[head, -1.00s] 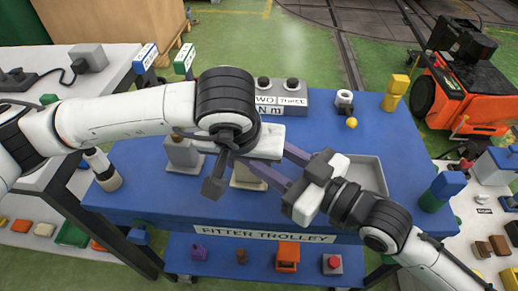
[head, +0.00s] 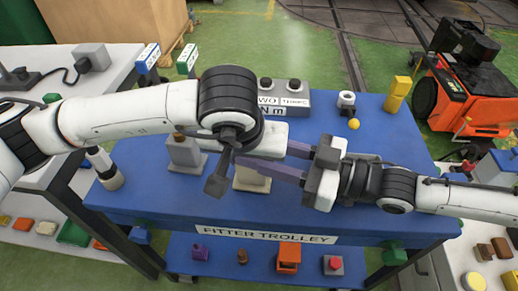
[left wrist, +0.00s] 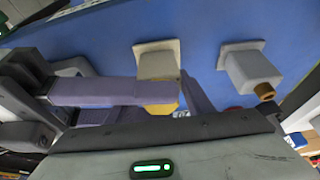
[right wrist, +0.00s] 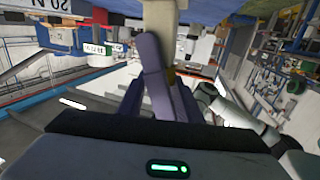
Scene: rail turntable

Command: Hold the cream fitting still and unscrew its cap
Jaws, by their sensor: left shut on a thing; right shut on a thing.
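The cream fitting (head: 251,180) stands upright on the blue trolley top, partly hidden behind my grippers. Its square base and body (left wrist: 158,62) show in the left wrist view, with the yellow-gold cap (left wrist: 161,107) partly covered by purple fingers. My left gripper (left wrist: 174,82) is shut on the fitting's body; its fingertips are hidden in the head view. My right gripper (head: 247,163) reaches in level from the right, above the visible body, and is shut on the cap. The contact itself is mostly hidden. The right wrist view shows the cream body (right wrist: 160,14) beyond the fingers.
A grey fitting (head: 184,152) with a brown cap stands close on the left. A grey labelled box (head: 284,98) is behind. A small white fitting (head: 346,100), a yellow ball (head: 354,124) and yellow blocks (head: 397,92) are at the back right. The trolley's front strip is clear.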

